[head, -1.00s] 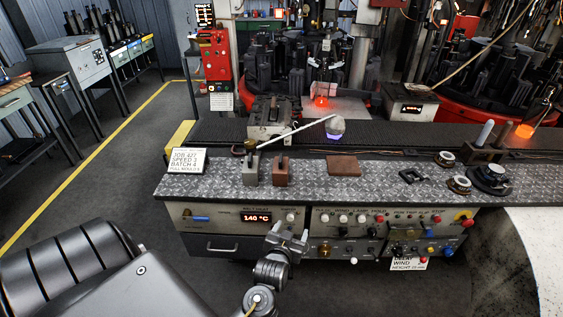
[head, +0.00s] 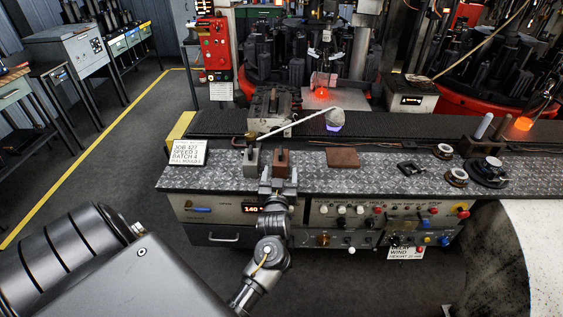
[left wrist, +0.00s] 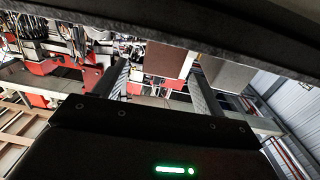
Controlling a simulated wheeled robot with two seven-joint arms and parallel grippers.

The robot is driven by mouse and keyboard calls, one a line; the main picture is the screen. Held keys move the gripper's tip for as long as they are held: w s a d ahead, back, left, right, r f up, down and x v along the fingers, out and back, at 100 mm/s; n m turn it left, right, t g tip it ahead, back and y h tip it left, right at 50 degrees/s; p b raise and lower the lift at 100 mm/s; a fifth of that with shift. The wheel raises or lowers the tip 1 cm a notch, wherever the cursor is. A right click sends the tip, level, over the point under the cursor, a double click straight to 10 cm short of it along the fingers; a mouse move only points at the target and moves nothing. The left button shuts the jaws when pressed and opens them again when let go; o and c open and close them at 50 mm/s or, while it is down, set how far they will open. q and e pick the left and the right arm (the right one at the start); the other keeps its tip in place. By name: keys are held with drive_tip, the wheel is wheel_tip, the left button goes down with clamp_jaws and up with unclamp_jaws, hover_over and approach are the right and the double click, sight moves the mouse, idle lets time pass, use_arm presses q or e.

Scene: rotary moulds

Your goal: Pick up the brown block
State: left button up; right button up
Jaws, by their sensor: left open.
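The brown block (head: 281,164), upright with a dark top piece, stands on the patterned metal counter near its front edge. A similar grey block (head: 252,162) stands just left of it. My left gripper (head: 278,186) is open and empty, at the counter's front edge just in front of the brown block. In the left wrist view, the brown block (left wrist: 168,60) shows between the two fingers of my left gripper (left wrist: 160,80), beyond the tips. The grey block (left wrist: 228,75) shows at the right finger. My right gripper is not in view.
A flat brown slab (head: 342,157) lies to the right on the counter (head: 225,178). A pale rod (head: 298,124) slants close behind the blocks. A white sign (head: 189,152) stands at left; dark round parts (head: 456,176) lie at right. The control panel (head: 340,210) is below.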

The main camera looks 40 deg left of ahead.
sight(281, 160)
use_arm(q)
drive_tip(key=shift+w+a, duration=0.25)
drive_tip(key=shift+w, duration=0.05)
drive_tip(key=x, duration=0.1)
drive_tip(key=p+x, duration=0.1)
drive_tip(key=x, duration=0.1)
drive_tip(key=p+x, duration=0.1)
drive_tip(key=shift+w+a+r, duration=0.15)
drive_tip(key=shift+a+r, duration=0.05)
drive_tip(key=shift+r, duration=0.1)
drive_tip(key=shift+w+a+f, duration=0.1)
drive_tip(key=shift+w+a, duration=0.1)
drive_tip(key=shift+w, duration=0.05)
drive_tip(key=c, duration=1.4)
clamp_jaws()
wheel_tip(281, 160, up, 9)
drive_tip(key=shift+r+b, duration=0.15)
drive_tip(key=shift+b, duration=0.4)
drive_tip(key=shift+r, duration=0.45)
